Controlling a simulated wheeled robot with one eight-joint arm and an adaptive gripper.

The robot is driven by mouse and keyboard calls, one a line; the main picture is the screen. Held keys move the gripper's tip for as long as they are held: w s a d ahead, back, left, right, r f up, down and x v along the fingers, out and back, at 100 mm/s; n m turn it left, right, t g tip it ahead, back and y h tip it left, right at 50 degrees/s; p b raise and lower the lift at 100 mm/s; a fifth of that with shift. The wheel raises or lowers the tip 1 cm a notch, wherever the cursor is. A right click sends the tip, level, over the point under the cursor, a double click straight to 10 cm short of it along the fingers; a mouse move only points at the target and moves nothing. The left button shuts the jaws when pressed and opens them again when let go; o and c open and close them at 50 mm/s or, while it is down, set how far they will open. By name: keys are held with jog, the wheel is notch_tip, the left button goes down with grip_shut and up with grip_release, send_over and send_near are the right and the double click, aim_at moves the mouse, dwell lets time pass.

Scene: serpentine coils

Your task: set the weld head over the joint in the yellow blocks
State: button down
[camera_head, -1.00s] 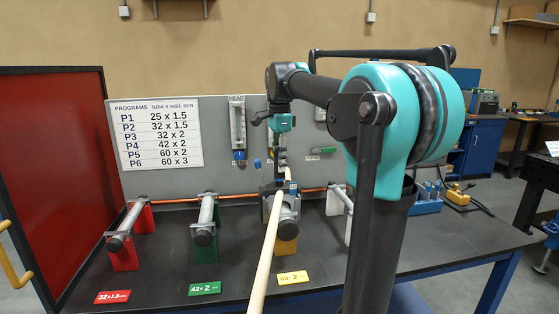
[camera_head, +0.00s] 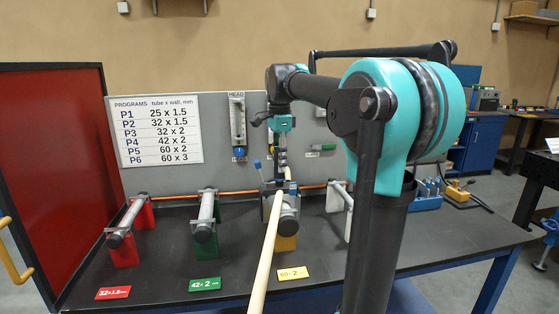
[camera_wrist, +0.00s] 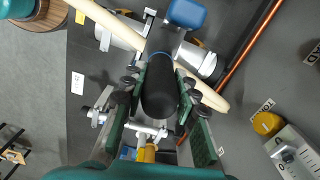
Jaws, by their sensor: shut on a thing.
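The weld head (camera_head: 279,187) is a grey and dark clamp-like tool with a blue lever, at the tube (camera_head: 289,221) borne by the yellow blocks (camera_head: 286,242). My gripper (camera_head: 281,157) is above it. In the wrist view my gripper (camera_wrist: 161,98) is shut on the weld head's black handle (camera_wrist: 159,90), between its green-padded fingers. The grey tube (camera_wrist: 207,64) shows beyond the handle. A cream hose (camera_wrist: 208,95) crosses the wrist view and, in the head view, runs toward the camera. The joint is hidden, so I cannot tell whether the head is centred on it.
Tubes on red blocks (camera_head: 123,254) and green blocks (camera_head: 206,250) stand to the left, white blocks (camera_head: 337,199) to the right. A panel with a program chart (camera_head: 155,132) stands behind. A red screen (camera_head: 55,170) closes the left side. The front table surface is mostly clear.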

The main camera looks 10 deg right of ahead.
jog(key=shift+f, duration=0.15)
jog(key=c, duration=1.1)
grip_release()
jog(key=shift+o, duration=0.2)
